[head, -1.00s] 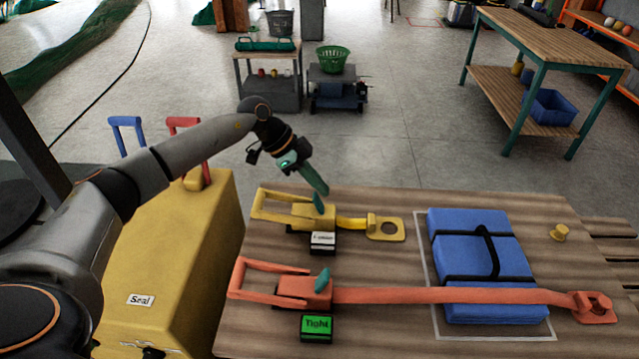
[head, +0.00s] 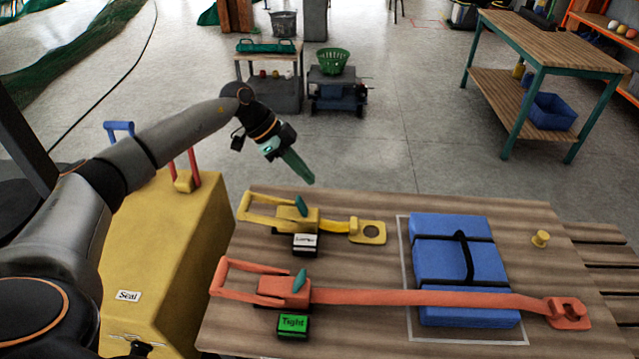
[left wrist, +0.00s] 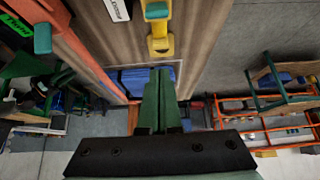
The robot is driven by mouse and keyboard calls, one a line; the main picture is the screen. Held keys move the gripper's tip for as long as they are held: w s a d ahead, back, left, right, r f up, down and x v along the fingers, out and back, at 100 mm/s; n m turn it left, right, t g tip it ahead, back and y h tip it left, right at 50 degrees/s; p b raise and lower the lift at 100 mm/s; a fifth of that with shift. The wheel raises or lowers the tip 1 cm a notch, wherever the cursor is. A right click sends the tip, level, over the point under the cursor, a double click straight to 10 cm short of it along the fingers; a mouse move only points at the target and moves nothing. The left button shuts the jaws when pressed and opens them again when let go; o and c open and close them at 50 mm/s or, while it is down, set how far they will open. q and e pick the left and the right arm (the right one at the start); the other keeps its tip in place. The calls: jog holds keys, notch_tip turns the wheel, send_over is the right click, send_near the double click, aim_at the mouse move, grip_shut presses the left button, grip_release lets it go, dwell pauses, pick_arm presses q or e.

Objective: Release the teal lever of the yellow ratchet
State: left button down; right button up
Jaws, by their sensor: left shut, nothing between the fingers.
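The yellow ratchet (head: 283,219) lies at the back left of the wooden table, its loop handle to the left. Its teal lever (head: 301,206) stands up, tilted, on the ratchet body. The lever also shows at the top of the left wrist view (left wrist: 157,11). A short yellow strap (head: 336,229) runs right to an end plate with a round hole. My left gripper (head: 312,182) has its green fingers together and empty, just above and beyond the lever, apparently not touching it. The fingers also show in the left wrist view (left wrist: 163,72). My right gripper is not in view.
An orange ratchet (head: 284,291) with its own teal lever lies in front, its strap crossing a blue bundle (head: 460,258). A green "Tight" sign (head: 293,326) and a white sign (head: 305,245) stand by the ratchets. A yellow case (head: 170,250) stands left of the table.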

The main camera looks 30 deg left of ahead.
pick_arm(q)
jog(key=shift+a+f+v, duration=0.1)
jog(key=shift+a+v, duration=0.05)
jog(key=shift+v, duration=1.25)
jog(key=shift+a+f+v, duration=0.15)
jog(key=shift+v, duration=1.2)
jog(key=shift+s, duration=0.1)
jog(key=shift+s, duration=0.1)
